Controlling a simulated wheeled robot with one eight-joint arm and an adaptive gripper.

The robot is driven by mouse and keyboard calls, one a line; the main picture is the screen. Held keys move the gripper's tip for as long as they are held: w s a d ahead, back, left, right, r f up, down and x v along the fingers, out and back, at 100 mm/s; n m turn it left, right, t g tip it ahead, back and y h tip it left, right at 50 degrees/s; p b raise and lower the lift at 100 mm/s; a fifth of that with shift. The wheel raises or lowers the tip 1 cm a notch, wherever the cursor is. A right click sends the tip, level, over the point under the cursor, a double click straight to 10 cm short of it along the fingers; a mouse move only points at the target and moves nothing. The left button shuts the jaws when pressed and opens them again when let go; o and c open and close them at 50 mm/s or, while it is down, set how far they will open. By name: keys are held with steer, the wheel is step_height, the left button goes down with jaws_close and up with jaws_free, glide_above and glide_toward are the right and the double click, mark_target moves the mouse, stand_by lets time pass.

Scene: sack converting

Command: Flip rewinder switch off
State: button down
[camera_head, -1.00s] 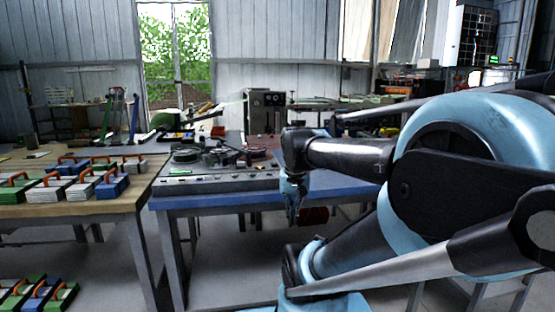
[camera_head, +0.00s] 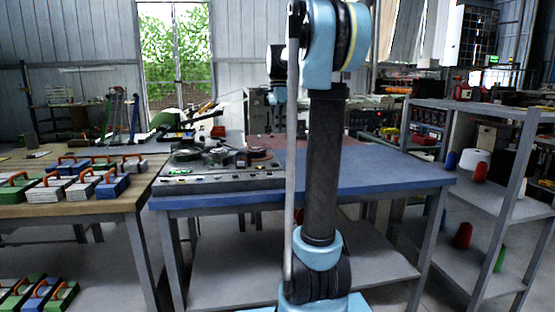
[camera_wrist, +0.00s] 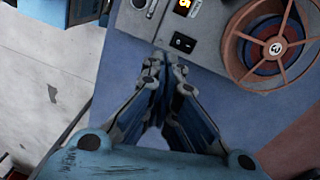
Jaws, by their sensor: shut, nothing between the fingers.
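In the wrist view, a small black rocker switch (camera_wrist: 184,42) sits on a grey panel (camera_wrist: 205,30). Which side of it is pressed cannot be told. A brown spoked reel (camera_wrist: 262,45) with a blue and red core is just right of the switch. My gripper (camera_wrist: 163,62) is shut and empty, its tips just below and left of the switch in the picture; contact cannot be told. In the head view, a low grey unit with reels (camera_head: 215,184) lies on the blue table (camera_head: 375,172); the switch is too small to make out there.
A wooden table (camera_head: 60,208) with several handled blocks stands left. A grey shelf (camera_head: 480,192) with coloured cones stands right. The blue table's right part is clear.

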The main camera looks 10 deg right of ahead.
mark_target(275, 164)
steer(key=shift+m, duration=0.9)
steer(key=w, duration=0.2)
steer(key=w+r, duration=0.1)
steer(key=w, duration=0.1)
steer(key=shift+d+r, duration=0.1)
steer(key=shift+r, duration=0.1)
steer(key=f, duration=0.4)
steer(key=s+f, duration=0.1)
steer(key=f, duration=0.9)
steer(key=shift+s, duration=0.3)
